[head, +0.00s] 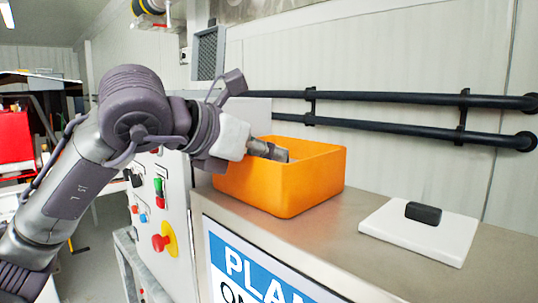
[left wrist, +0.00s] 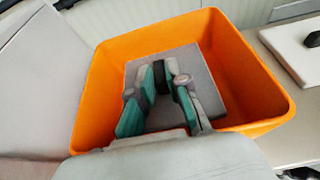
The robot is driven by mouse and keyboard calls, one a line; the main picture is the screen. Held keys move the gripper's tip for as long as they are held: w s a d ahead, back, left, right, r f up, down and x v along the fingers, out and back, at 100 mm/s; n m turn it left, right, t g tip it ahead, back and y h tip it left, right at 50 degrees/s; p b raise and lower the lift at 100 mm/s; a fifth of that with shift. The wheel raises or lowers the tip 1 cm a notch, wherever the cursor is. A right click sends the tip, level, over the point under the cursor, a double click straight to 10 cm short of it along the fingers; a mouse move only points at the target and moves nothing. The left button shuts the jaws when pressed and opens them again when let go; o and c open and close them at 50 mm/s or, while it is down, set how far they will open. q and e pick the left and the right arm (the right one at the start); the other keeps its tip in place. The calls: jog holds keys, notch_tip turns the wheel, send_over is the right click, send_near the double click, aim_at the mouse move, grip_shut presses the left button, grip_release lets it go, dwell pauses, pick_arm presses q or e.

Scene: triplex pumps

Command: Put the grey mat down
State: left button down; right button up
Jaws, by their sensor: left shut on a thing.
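The grey mat (left wrist: 213,98) shows in the left wrist view as a flat square inside the orange bin (left wrist: 243,72), with a dark upright grip (left wrist: 161,76) on it. My left gripper (left wrist: 163,82) is shut on that grip, with a finger on either side. In the head view my left gripper (head: 281,153) reaches over the near left side of the orange bin (head: 290,187), fingers inside its opening. The bin's walls hide the mat there. I cannot tell whether the mat touches the bin's floor. My right gripper is in neither view.
A white mat (head: 395,233) with a black grip (head: 423,212) lies on the metal counter (head: 345,215) right of the bin. Dark pipes (head: 400,97) run along the wall behind. A red emergency button (head: 160,242) is on the panel at left.

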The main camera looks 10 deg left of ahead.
pick_arm(q)
jog(key=c, duration=1.1)
grip_release()
jog(key=shift+s+f, duration=0.1)
jog(key=shift+f, duration=0.25)
jog(key=shift+c, duration=0.2)
jog(key=shift+d+f, duration=0.1)
jog(key=shift+r+p, duration=0.5)
jog(key=shift+p, duration=0.1)
jog(key=shift+r+p, duration=0.5)
jog(key=shift+p, duration=0.05)
jog(key=shift+s+a+b, duration=0.6)
jog(key=shift+s+b, duration=0.05)
jog(key=shift+b, duration=0.35)
jog(key=b+v, duration=0.2)
jog(key=v, duration=0.8)
jog(key=shift+r, duration=0.25)
